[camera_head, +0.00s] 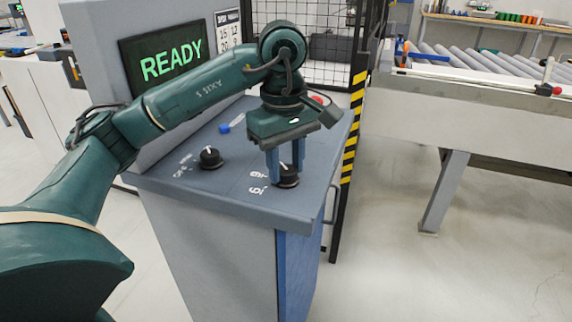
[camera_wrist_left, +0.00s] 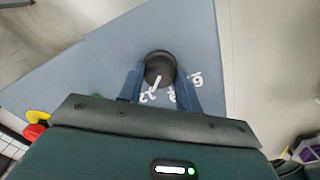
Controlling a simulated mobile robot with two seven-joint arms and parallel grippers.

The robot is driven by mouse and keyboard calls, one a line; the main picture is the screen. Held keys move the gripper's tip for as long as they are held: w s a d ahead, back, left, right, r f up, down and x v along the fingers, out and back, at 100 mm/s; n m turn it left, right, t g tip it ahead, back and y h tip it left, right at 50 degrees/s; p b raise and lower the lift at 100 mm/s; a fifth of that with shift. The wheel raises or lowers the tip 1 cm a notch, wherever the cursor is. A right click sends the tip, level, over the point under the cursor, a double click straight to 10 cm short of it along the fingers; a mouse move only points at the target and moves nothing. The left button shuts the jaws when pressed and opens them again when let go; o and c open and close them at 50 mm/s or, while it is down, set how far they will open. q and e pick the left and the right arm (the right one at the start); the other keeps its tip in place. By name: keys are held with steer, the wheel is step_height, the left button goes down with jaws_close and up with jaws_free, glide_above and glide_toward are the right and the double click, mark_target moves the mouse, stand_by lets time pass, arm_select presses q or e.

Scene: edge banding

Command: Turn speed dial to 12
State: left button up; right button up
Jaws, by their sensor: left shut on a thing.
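The speed dial, a black round knob (camera_head: 288,181), sits on the sloped top of the blue-grey console, near its right front. My left gripper (camera_head: 285,172) points down over it and is shut on it, with one blue finger on either side. In the left wrist view the dial (camera_wrist_left: 160,66) lies between the fingers of my left gripper (camera_wrist_left: 159,84). Its white pointer aims down and slightly left, toward a white number that looks like 12. Other white numbers follow to the right, partly covered by the right finger. My right gripper is not in view.
A second black knob (camera_head: 210,158) is left of the dial. A striped post (camera_head: 352,130) and roller conveyor (camera_head: 470,58) stand to the right.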

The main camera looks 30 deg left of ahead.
mark_target(284, 171)
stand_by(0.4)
arm_select(q)
steer(key=o, duration=1)
step_height(284, 171, up, 13)
steer(key=p, duration=0.4)
steer(key=shift+s, duration=0.2)
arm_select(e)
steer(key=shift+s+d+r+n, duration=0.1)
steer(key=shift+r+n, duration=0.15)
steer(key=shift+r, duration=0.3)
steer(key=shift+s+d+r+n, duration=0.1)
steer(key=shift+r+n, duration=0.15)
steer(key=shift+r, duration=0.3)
arm_select(q)
steer(key=shift+s, duration=0.1)
